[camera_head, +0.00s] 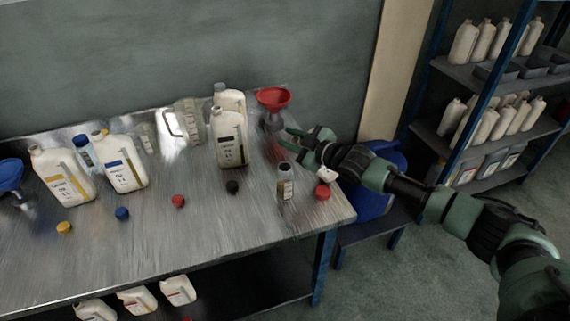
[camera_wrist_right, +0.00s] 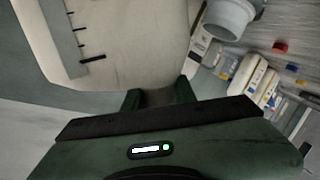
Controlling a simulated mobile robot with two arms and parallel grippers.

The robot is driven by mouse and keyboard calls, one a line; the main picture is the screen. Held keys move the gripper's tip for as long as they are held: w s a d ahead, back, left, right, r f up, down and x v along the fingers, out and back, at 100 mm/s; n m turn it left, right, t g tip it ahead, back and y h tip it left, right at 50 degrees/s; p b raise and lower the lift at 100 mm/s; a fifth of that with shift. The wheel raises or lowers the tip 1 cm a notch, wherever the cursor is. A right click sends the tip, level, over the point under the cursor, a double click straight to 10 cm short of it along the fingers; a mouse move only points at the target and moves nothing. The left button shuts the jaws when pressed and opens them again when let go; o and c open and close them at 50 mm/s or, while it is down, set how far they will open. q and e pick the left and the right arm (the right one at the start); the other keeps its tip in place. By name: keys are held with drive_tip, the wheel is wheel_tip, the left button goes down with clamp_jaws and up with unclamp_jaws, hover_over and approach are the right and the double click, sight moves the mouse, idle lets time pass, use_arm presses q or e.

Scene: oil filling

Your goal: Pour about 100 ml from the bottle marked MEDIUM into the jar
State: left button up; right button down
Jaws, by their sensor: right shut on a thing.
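Several white bottles with coloured labels stand on the metal table; their print is too small to tell which says MEDIUM. One has a black label (camera_head: 230,143), one blue (camera_head: 124,173) and one yellow (camera_head: 64,178). A small clear jar (camera_head: 286,184) with a pale label stands upright near the right front. My right gripper (camera_head: 290,140) is beside the red funnel, behind the jar. In the right wrist view a large white bottle (camera_wrist_right: 125,45) with a marked strip is against my fingers, and they are shut on it. I cannot tell which bottle this is. My left gripper is out of view.
A red funnel (camera_head: 273,98) stands at the back right, a blue funnel (camera_head: 11,176) at the left. Loose caps lie along the front: yellow (camera_head: 64,228), blue (camera_head: 122,213), red (camera_head: 178,201), black (camera_head: 232,187). Another red cap (camera_head: 323,192) lies by the right edge.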

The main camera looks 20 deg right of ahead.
drive_tip(key=r, duration=0.1)
drive_tip(key=d+r, duration=0.1)
drive_tip(key=shift+d+r+m, duration=0.15)
drive_tip(key=shift+r+m, duration=0.2)
drive_tip(key=shift+m, duration=0.05)
drive_tip(key=shift+w+d+r+m, duration=0.1)
drive_tip(key=shift+d+r+m, duration=0.15)
drive_tip(key=shift+d+m, duration=0.05)
drive_tip(key=d+r+m, duration=0.1)
drive_tip(key=r+m+y, duration=0.1)
drive_tip(key=d+r+t, duration=0.1)
drive_tip(key=shift+w+d+r+m+y, duration=0.15)
drive_tip(key=shift+w+d+m+y, duration=0.15)
drive_tip(key=shift+m, duration=0.1)
drive_tip(key=shift+d+b, duration=0.25)
drive_tip(key=shift+b, duration=0.2)
drive_tip(key=shift+d+m+t+y+b, duration=0.35)
drive_tip(key=shift+d+m, duration=0.25)
drive_tip(key=shift+m, duration=0.3)
